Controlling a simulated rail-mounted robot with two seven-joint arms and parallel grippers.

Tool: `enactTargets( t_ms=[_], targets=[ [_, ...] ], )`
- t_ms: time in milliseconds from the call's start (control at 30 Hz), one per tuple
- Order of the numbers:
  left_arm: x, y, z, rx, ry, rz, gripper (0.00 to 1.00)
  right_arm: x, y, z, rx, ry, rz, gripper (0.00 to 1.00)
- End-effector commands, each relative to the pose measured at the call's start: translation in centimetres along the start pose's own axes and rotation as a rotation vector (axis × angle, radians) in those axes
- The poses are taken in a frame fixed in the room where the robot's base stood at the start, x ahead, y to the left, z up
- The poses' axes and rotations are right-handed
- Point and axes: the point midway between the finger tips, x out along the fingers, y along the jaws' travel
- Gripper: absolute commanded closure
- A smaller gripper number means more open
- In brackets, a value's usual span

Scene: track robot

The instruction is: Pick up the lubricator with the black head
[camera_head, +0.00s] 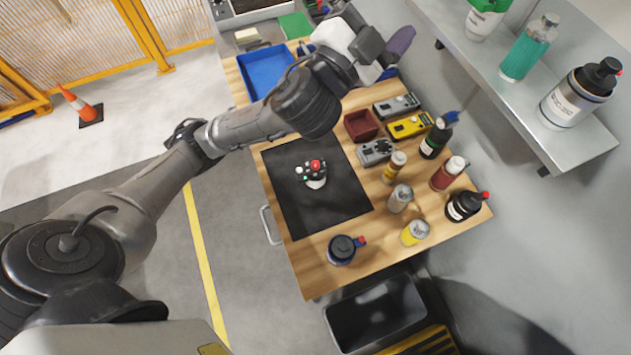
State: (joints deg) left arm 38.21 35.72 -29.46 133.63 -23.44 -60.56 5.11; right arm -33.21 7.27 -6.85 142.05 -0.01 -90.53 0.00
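Several bottles stand on the right part of the wooden workbench. A black bottle with a black head and red tip (463,206) stands near the right edge. A dark bottle with a dark head and blue tip (436,140) stands farther back. A short dark-blue container with a black top (342,250) stands at the front edge. I cannot tell which is the lubricator. My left arm reaches across the bench's back; its gripper end (372,48) is above the back right, away from these bottles. Its fingers are not clear. My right gripper is not in view.
The workbench (310,270) carries a black mat (285,200) with a small red-topped device (315,172). Cans, meters and a red bin (361,125) crowd the right. A blue tray (265,72) lies at the back left. A metal shelf (500,88) with bottles overhangs the right side.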

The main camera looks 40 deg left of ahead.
Motion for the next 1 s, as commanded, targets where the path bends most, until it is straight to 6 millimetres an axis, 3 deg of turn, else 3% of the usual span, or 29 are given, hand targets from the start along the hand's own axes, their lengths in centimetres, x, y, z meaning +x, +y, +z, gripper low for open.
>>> enactTargets(
  t_ms=[33, 100, 167, 300, 467, 567, 733, 900, 1000],
  targets=[
    [-0.2, 0.3, -0.7, 0.073, 0.142, -0.070, 0.08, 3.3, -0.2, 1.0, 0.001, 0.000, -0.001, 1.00],
    [-0.4, -0.2, -3.3, 0.168, 0.338, -0.130, 0.08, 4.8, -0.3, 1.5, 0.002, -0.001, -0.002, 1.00],
    [-1.0, 0.1, -5.2, 0.249, 0.493, -0.155, 0.08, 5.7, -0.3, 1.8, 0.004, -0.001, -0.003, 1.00],
    [-3.2, 2.7, -7.9, 0.439, 0.824, -0.122, 0.08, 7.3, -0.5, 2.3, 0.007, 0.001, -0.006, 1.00],
    [-6.2, 7.7, -7.9, 0.659, 1.132, 0.047, 0.08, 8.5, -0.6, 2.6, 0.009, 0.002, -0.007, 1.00],
    [-8.0, 11.1, -6.2, 0.794, 1.279, 0.215, 0.08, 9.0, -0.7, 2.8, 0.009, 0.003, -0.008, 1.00],
    [-10.7, 16.0, -0.8, 1.005, 1.431, 0.595, 0.08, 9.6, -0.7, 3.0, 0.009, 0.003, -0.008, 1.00],
    [-13.0, 18.6, 6.3, 1.183, 1.437, 1.053, 0.08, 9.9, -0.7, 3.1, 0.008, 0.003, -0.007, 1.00],
    [-14.2, 18.7, 10.5, 1.263, 1.371, 1.326, 0.08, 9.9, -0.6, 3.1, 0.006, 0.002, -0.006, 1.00]
  ],
)
